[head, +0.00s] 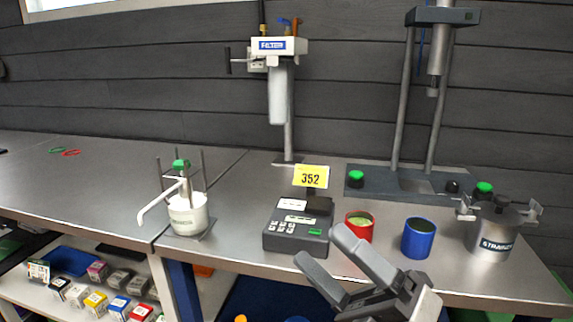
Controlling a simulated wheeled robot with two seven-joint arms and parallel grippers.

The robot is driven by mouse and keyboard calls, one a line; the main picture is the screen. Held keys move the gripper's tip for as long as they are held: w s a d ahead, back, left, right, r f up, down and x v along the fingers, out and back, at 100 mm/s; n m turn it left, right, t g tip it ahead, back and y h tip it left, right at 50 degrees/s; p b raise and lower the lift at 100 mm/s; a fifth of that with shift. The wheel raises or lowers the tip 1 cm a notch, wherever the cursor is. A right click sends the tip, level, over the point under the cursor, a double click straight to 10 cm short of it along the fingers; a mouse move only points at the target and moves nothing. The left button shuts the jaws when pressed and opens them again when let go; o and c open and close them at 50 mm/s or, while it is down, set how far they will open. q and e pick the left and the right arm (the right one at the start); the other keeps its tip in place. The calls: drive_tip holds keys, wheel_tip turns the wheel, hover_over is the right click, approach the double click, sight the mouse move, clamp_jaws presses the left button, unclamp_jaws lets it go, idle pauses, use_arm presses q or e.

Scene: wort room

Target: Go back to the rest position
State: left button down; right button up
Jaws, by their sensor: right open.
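My right gripper (322,255) is in the lower middle of the head view, in front of the bench's front edge. Its two dark grey fingers are spread apart with nothing between them. The fingertips are near the black scale (297,242) and the red cup (359,227), and they overlap part of the bench edge in the picture. Whether they touch anything cannot be told. My left gripper is not in view.
The metal bench (85,192) runs across the view. It bears a white pot with a handle (187,213), a blue cup (418,238), a strainer pot (492,232), a filter stand (279,90) and a press stand (400,180). Small boxes (95,301) fill a lower shelf at left.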

drive_tip(key=w+d+f+m+t+h, duration=0.1)
drive_tip(key=d+f+m+t+h, duration=0.15)
drive_tip(key=f+m+h, duration=0.8)
drive_tip(key=w+d+f+m+t+h, duration=0.15)
drive_tip(key=d+f+m+h, duration=0.3)
drive_tip(key=f+m, duration=0.6)
drive_tip(key=s+d+f+m+g+h+p, duration=0.1)
drive_tip(key=s+f+m+g+h, duration=0.2)
drive_tip(key=s+f+m, duration=0.6)
wheel_tip(320, 180, down, 3)
drive_tip(key=g, duration=0.2)
drive_tip(key=shift+s+d+m+g, duration=0.25)
drive_tip(key=shift+d+m+g, duration=0.15)
